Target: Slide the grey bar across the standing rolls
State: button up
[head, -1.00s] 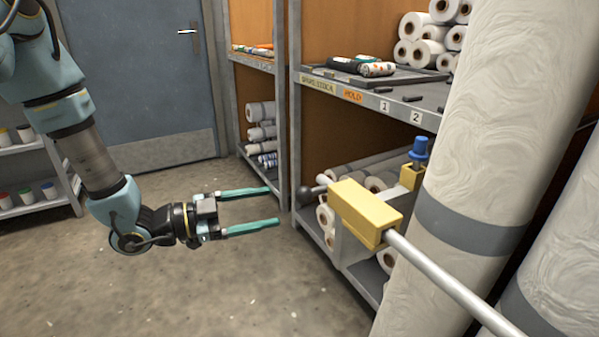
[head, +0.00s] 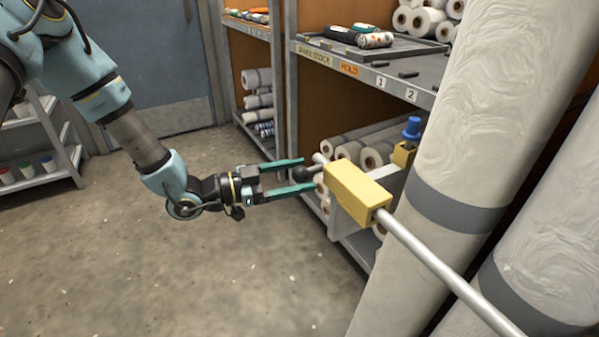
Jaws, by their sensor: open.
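The grey bar (head: 450,275) runs through a yellow block (head: 360,192) and on to the lower right, in front of the standing rolls. A short stub of it shows at the block's far left end. A dark ball knob (head: 304,174) sticks out left of the block. My gripper (head: 309,174) is open, with its two teal fingers pointing right. In the picture the knob lies between the fingertips; whether they touch it I cannot tell.
A blue knob (head: 412,128) tops a small yellow clamp (head: 404,153) behind the block. A metal shelf (head: 350,65) with rolls and a dark tray stands behind. A low shelf (head: 40,180) with small pots is at left. The floor below my arm is clear.

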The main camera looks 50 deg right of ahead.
jog(key=shift+s+d, duration=0.15)
jog(key=shift+d, duration=0.15)
jog(key=shift+c, duration=0.4)
grip_shut()
dwell(0.9)
